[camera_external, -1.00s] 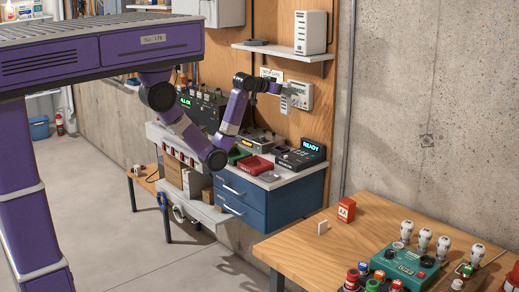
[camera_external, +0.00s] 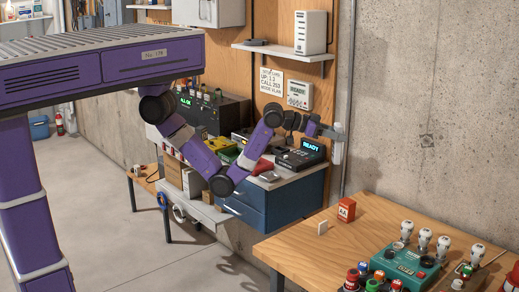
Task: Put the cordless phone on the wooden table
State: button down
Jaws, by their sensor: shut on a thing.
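My gripper (camera_external: 334,131) is at the end of my arm, right of the wall board and in front of the concrete wall. It is shut on a small pale upright object (camera_external: 338,152), which hangs in the air. It may be the cordless phone, but it is too small here to be sure. The wooden table (camera_external: 378,214) stands at the lower right, below and in front of my gripper. The held object is apart from its top.
On the wooden table stand a red box (camera_external: 346,209), a small white block (camera_external: 322,227) and a teal device (camera_external: 407,261) with several bulbs and knobs around it. The table's back and left parts have bare room. A blue drawer bench (camera_external: 265,203) carries a black device reading READY (camera_external: 300,156).

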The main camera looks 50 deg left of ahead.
jog(key=s+d+f+m+g+h+b, duration=0.2)
jog(key=s+d+f, duration=0.1)
jog(key=s+d, duration=1.25)
notch_tip(320, 180, down, 20)
jog(key=t+p, duration=0.1)
jog(key=shift+w+a+n+y, duration=0.2)
jog(key=shift+w+n+y, duration=0.05)
jog(key=shift+n+y, duration=0.15)
jog(key=shift+f, duration=0.25)
jog(key=c, duration=0.8)
grip_release()
jog(key=shift+o, duration=0.2)
jog(key=v, duration=1.2)
jog(key=shift+b, duration=0.35)
